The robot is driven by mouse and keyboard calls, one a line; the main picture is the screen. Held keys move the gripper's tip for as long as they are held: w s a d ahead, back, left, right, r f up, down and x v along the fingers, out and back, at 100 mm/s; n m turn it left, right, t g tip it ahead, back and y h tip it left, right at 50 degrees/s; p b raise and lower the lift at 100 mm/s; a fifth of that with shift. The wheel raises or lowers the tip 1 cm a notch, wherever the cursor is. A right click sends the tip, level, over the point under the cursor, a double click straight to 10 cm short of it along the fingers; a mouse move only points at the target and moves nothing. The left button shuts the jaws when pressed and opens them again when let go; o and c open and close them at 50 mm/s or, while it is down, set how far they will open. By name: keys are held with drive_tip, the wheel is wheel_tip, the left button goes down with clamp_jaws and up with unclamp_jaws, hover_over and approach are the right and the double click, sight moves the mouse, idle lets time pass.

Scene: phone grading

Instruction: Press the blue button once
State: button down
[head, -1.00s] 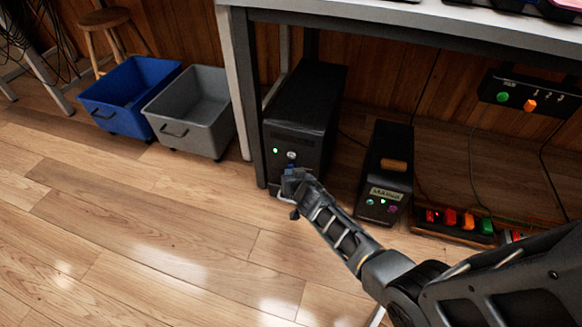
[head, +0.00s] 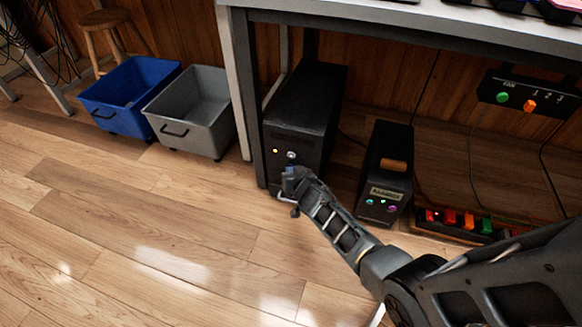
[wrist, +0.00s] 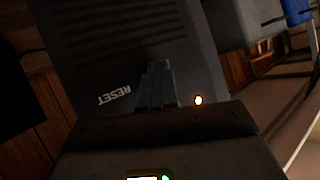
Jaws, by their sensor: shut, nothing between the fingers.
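My gripper (head: 291,173) is shut and empty, its fingertips at the lower front of a black computer tower (head: 306,105) under the table. In the wrist view the fingers (wrist: 157,85) point at the tower front, beside the white RESET label (wrist: 115,97). I cannot tell whether they touch it. A bluish patch shows at the fingertips in the head view; I cannot tell it from the fingers, and no blue button shows clearly. A round silver button (head: 291,155) sits just above the gripper. A small light (head: 275,151) on the tower glows amber, also in the wrist view (wrist: 198,100).
A smaller black box (head: 388,155) with small coloured lights stands to the right. Farther right are a strip of coloured switches (head: 460,221) and a hanging panel (head: 528,94). Blue (head: 130,93) and grey (head: 192,112) bins stand left of the table leg. Floor in front is clear.

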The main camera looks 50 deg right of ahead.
idle(0.3)
drive_tip(key=shift+s+a+b, duration=0.35)
drive_tip(key=shift+a+b, duration=0.05)
drive_tip(key=shift+a, duration=0.4)
drive_tip(key=shift+s+a+b, duration=0.25)
drive_tip(key=shift+a+b, duration=0.2)
drive_tip(key=shift+a, duration=0.35)
drive_tip(key=shift+s+a+b, duration=0.3)
drive_tip(key=shift+a+b, duration=0.15)
drive_tip(key=shift+a, duration=0.3)
drive_tip(key=shift+s+a+b, duration=0.25)
drive_tip(key=shift+a+b, duration=0.2)
drive_tip(key=shift+a, duration=0.35)
